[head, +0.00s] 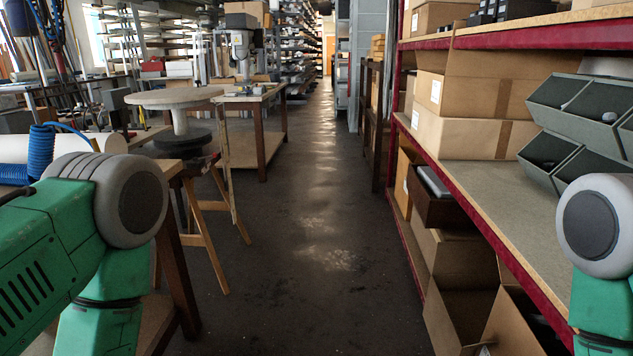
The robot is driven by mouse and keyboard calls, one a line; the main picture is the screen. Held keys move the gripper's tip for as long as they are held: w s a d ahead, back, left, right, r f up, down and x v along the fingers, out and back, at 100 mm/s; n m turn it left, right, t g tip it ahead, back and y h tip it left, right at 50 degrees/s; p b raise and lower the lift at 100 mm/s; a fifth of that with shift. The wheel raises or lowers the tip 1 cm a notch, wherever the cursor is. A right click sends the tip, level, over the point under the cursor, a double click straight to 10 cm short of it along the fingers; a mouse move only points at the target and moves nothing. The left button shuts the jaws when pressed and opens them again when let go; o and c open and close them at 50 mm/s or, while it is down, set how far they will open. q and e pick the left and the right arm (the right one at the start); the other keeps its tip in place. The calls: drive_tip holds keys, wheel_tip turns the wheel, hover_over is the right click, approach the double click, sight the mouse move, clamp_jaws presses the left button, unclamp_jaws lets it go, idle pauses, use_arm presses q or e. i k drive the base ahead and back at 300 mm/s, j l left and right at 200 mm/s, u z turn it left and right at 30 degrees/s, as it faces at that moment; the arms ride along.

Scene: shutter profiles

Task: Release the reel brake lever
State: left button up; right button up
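A reel-like stand (178,97) is left of centre, with a pale round disc on top, a short post and a dark round base. It stands on a wooden trestle. I cannot make out a brake lever on it. Neither of my grippers is in view. Only green and grey links of my arms show, at the lower left and the right edge, both well short of the stand.
A clear dark floor aisle (318,230) runs ahead down the middle. On the right, a red-edged shelf (480,215) holds cardboard boxes (470,130) and grey-green bins (585,110). On the left are a workbench (255,145), a drill press (241,45) and a blue coiled hose (41,150).

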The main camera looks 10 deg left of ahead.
sight(215, 154)
drive_tip(key=i+l+u, duration=0.15)
drive_tip(key=i+u, duration=0.2)
drive_tip(key=i+l+u, duration=0.75)
drive_tip(key=i+z, duration=0.15)
drive_tip(key=i, duration=0.35)
drive_tip(key=i+j+z, duration=0.2)
drive_tip(key=i, duration=0.3)
drive_tip(key=i+z, duration=0.15)
drive_tip(key=i, duration=0.35)
drive_tip(key=i+j+z, duration=0.2)
drive_tip(key=i, duration=0.3)
drive_tip(key=i+j+z, duration=0.15)
drive_tip(key=i+j, duration=0.15)
drive_tip(key=i, duration=0.15)
